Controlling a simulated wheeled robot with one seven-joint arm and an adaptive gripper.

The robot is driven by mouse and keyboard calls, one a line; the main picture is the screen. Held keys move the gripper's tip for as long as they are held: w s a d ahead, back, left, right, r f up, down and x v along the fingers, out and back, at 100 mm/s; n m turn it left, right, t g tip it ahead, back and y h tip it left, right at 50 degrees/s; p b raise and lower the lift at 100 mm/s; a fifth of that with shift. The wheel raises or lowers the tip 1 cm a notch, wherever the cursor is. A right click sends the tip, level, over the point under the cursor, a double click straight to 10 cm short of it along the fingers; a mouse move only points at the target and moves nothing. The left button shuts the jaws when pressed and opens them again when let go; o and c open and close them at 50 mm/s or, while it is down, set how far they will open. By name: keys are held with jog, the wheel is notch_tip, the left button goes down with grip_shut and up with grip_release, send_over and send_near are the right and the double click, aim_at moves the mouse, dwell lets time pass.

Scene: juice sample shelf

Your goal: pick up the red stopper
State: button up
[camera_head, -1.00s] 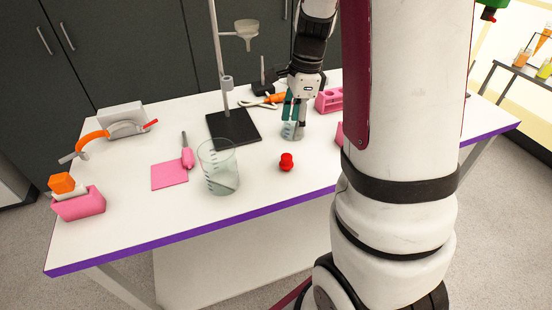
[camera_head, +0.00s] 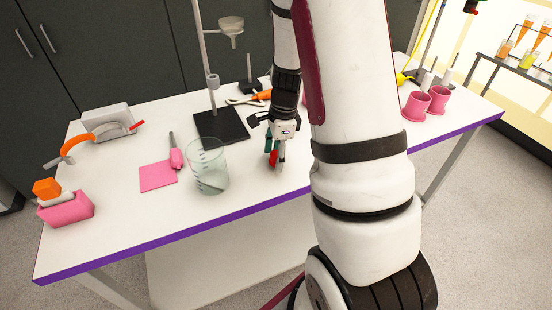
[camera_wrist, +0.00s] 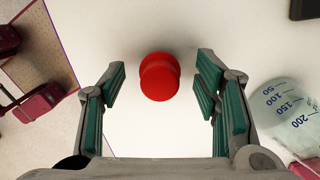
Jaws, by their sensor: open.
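The red stopper (camera_wrist: 160,76) stands on the white table between the two open fingers of my gripper (camera_wrist: 158,88) in the wrist view, with clear space on both sides of it. In the head view, the red stopper (camera_head: 273,158) is partly hidden by my gripper (camera_head: 275,160), which points down over it near the table's front edge. The fingers have green pads and hold nothing.
A glass beaker (camera_head: 208,168) stands left of my gripper; its marked side shows in the wrist view (camera_wrist: 285,112). A pink mat (camera_head: 157,178) lies farther left. A black stand base (camera_head: 221,125) is behind. Two pink cups (camera_head: 416,106) stand at the right.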

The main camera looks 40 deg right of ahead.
jog(key=c, duration=1.1)
jog(key=shift+c, duration=0.2)
